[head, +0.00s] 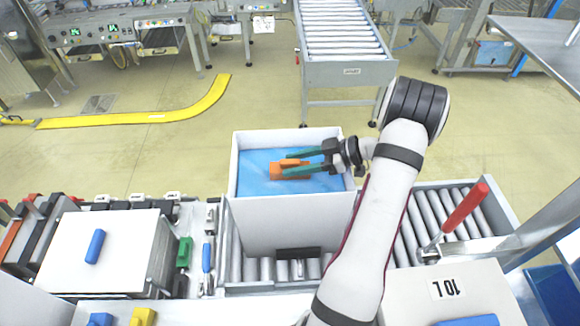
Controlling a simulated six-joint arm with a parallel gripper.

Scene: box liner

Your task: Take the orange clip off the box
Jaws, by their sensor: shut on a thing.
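The orange clip (289,170) is between the green fingers of my gripper (298,163). My gripper is shut on it, above the blue liner inside the white box (285,213). I cannot tell from this view whether the clip still touches the box or liner. The blue liner (253,180) covers the inside of the box. My gripper reaches in over the box from the right side.
The box stands on a roller conveyor (408,215). To the left are a white panel (120,250) with a blue handle, a green clip (184,252) and a blue clip (206,258). A red lever (466,210) stands at the right. A yellow clip (142,316) is at the front.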

